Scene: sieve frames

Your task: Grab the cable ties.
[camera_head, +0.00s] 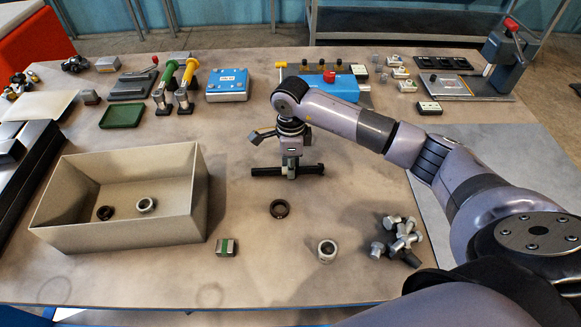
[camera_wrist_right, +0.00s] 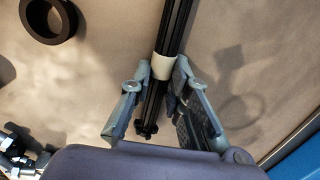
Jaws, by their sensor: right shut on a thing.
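The cable ties are a black bundle (camera_head: 265,171) with a pale band, lying level across my right gripper (camera_head: 291,168) at the middle of the table. In the right wrist view the bundle (camera_wrist_right: 176,28) runs from the top edge down between the two fingers of my right gripper (camera_wrist_right: 157,82), with the band (camera_wrist_right: 163,67) at the fingertips. My right gripper is shut on the bundle. Whether the bundle touches the table is hard to tell. My left gripper is in neither view.
A beige open bin (camera_head: 130,236) with two rings inside stands at left. A dark ring (camera_head: 279,209), a light ring (camera_head: 327,250), a pile of bolts (camera_head: 399,240) and a green-striped block (camera_head: 227,247) lie nearby. A green tray (camera_head: 122,115) and blue box (camera_head: 228,84) are farther back.

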